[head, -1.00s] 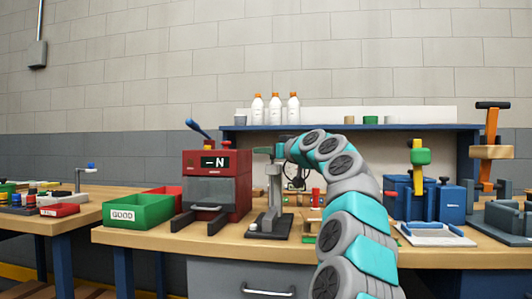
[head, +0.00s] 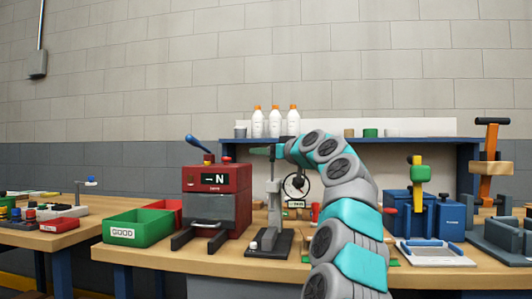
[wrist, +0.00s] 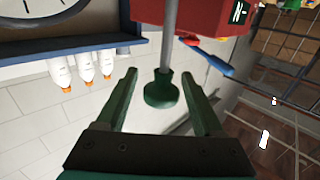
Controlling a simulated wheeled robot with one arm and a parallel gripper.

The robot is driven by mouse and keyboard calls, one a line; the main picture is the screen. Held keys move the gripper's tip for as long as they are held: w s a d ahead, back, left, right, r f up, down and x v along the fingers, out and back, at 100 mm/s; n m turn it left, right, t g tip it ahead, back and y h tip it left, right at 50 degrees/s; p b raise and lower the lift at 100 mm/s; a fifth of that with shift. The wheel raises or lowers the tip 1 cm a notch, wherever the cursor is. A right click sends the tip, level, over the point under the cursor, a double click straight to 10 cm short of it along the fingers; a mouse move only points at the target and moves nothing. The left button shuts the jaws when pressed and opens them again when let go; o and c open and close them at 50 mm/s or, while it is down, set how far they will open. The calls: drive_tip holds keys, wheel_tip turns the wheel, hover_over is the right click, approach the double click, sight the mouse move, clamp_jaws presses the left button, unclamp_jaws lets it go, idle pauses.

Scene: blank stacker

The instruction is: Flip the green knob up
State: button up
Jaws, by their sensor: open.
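The green knob (wrist: 162,90) is a flared round cap on the end of a grey rod. In the wrist view it is between the two green fingers of my gripper (wrist: 160,75), with a visible gap on either side. The gripper is open and is not clamped on it. In the head view my gripper (head: 263,151) is at the top of a grey upright stand (head: 272,208) on a dark base. I cannot make out the knob apart from the fingers there.
A red tester box (head: 218,179) with a blue-handled lever stands just left of the stand. A green bin (head: 138,232) is further left. A round dial (head: 296,186) is right of the stand. White bottles (head: 275,122) stand on the shelf behind.

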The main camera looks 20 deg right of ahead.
drive_tip(key=shift+s, duration=0.15)
drive_tip(key=shift+s+d+f+b, duration=0.1)
drive_tip(key=shift+s+f+b, duration=0.05)
drive_tip(key=shift+s+b, duration=0.35)
drive_tip(key=s+d+b, duration=0.1)
drive_tip(key=s, duration=0.5)
drive_tip(key=shift+s+d+b, duration=0.15)
drive_tip(key=shift+s+b, duration=0.05)
drive_tip(key=shift+b, duration=0.2)
